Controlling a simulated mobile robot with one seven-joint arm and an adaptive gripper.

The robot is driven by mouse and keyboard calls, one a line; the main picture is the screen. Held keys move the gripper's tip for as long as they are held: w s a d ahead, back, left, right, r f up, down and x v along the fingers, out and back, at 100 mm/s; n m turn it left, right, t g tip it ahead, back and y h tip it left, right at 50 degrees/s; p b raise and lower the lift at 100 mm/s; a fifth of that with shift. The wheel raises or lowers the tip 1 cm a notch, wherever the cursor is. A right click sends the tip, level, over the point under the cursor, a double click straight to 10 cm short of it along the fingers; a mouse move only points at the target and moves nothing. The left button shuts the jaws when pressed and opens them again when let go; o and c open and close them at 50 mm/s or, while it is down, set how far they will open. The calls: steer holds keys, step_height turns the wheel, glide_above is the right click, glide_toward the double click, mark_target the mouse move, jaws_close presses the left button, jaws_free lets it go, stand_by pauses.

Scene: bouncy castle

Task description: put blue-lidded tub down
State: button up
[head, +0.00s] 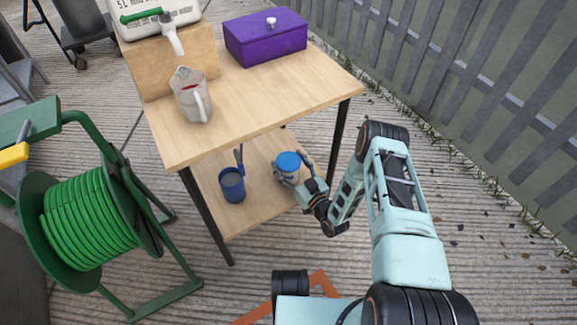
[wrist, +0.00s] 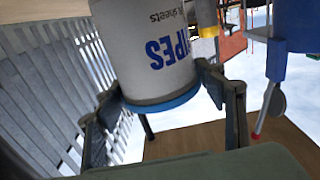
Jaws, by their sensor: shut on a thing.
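The blue-lidded tub (head: 288,161) is upright in the head view, at the lower shelf (head: 248,218) of the wooden table. My gripper (head: 292,177) reaches in from the right and is shut on the tub. In the wrist view the white tub (wrist: 150,50), marked "WIPES", appears upside down with its blue lid lowest. The gripper's fingers (wrist: 165,108) stand on both sides of it near the lid. I cannot tell whether the tub's base touches the shelf.
A blue cup (head: 232,186) with a stick in it stands left of the tub. The tabletop (head: 255,105) overhead holds a measuring jug (head: 191,98) and a purple box (head: 266,38). A table leg (head: 339,135) is close to my arm. A green hose reel (head: 90,220) stands left.

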steer(key=shift+f, duration=0.4)
steer(key=shift+f, duration=0.15)
steer(key=o, duration=1.4)
steer(key=shift+s, duration=0.1)
